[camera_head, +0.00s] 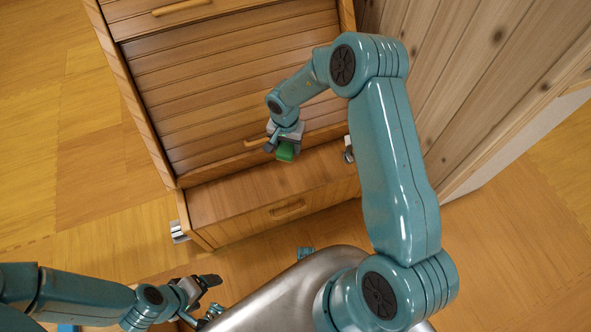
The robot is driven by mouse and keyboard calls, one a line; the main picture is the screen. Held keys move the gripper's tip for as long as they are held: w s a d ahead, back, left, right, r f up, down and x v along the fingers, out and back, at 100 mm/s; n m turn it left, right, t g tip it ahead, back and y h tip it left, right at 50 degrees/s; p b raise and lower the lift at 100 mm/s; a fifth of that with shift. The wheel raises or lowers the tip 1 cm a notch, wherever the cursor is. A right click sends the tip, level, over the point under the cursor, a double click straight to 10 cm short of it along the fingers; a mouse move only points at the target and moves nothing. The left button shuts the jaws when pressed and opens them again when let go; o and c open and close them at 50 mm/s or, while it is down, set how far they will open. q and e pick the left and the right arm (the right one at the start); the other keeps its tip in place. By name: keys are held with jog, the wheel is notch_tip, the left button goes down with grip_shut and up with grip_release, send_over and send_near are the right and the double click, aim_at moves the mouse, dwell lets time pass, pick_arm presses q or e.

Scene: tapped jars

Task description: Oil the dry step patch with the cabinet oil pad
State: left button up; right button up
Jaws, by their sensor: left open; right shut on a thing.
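My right gripper (285,143) is shut on a small green block, which I take to be the oil pad (286,152). It holds the pad in front of the slatted cabinet (225,75), over the back part of the wooden step (235,197). I cannot tell whether the pad touches the wood. The step projects from the cabinet's foot and has a smooth brown top. No distinct dry patch can be made out on it; the pad and gripper hide a little of the area behind them. My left gripper (214,290) is open and empty, low at the left, apart from the step.
A wooden handle (288,208) is on the step's front, and another (180,7) is on the cabinet above. Metal brackets (180,232) flank the step. A plank wall (480,75) stands close at the right. The wooden floor (90,190) at the left is clear.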

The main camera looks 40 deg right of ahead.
pick_arm(q)
notch_tip(320, 180, down, 4)
jog(key=b, duration=0.2)
jog(key=shift+a+f+b, duration=0.15)
jog(key=shift+f+b, duration=0.05)
jog(key=shift+b, duration=0.15)
pick_arm(e)
notch_tip(320, 180, down, 10)
jog(key=s+d+m, duration=0.1)
jog(key=d+m, duration=0.1)
jog(key=m, duration=0.1)
jog(key=shift+f, duration=0.2)
jog(key=shift+f+b, duration=0.65)
jog(key=shift+f, duration=1.95)
pick_arm(q)
jog(key=shift+f, duration=0.65)
jog(key=shift+r+p, duration=0.3)
